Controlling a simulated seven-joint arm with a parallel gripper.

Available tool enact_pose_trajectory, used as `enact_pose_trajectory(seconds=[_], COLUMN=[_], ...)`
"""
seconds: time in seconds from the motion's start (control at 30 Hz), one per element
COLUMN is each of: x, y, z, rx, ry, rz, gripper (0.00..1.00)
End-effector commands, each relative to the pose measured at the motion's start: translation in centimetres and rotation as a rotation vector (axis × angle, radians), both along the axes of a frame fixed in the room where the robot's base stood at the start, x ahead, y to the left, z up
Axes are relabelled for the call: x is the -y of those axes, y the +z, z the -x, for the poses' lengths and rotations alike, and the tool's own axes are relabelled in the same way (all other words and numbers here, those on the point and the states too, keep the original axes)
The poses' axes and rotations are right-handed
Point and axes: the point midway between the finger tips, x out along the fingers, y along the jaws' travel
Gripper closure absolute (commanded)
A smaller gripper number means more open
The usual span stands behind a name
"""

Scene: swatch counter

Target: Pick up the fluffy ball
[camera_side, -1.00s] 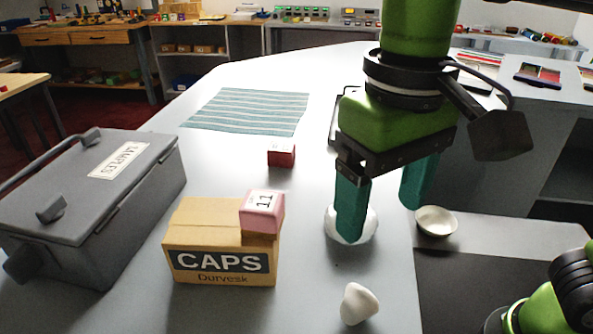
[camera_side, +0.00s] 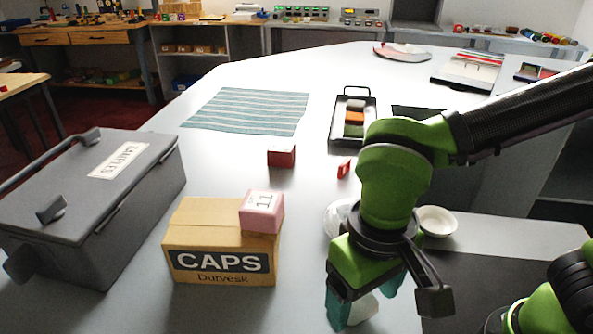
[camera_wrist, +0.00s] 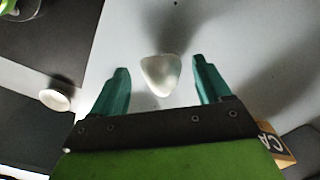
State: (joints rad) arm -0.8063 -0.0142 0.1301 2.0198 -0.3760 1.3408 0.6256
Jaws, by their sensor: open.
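A small white, rounded, slightly triangular lump (camera_side: 362,309) is on the grey counter near the front, partly hidden by my gripper. It looks smooth; I cannot tell any fluff. My gripper (camera_side: 366,303) is open, low over the counter with its teal fingers around the lump. In the wrist view the lump (camera_wrist: 161,74) lies between the fingertips of my gripper (camera_wrist: 161,68), with a gap on each side. A second white, round thing (camera_side: 336,216) sits behind my gripper, partly hidden by my arm; I cannot tell its texture.
A CAPS box (camera_side: 220,262) with a pink block (camera_side: 262,212) on top stands to the left. A grey case (camera_side: 95,190) lies farther left. A white bowl (camera_side: 436,221) is right of my arm. Red blocks (camera_side: 281,157) and a tray (camera_side: 336,133) lie behind.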

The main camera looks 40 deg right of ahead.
Motion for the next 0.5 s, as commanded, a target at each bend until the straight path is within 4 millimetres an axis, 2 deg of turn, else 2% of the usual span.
enact_pose_trajectory(seconds=[0.1,0.33,0.37,0.5], x=[0.02,0.00,0.00,0.00], y=[-1.10,-1.24,-1.24,-1.22], z=[0.04,0.01,0.01,0.00], rx=[-0.002,0.000,0.000,0.000], ry=[-0.001,-0.001,-0.001,-0.001], rz=[0.001,-0.001,-0.001,-0.001], gripper=[0.23,0.23,0.24,0.46])
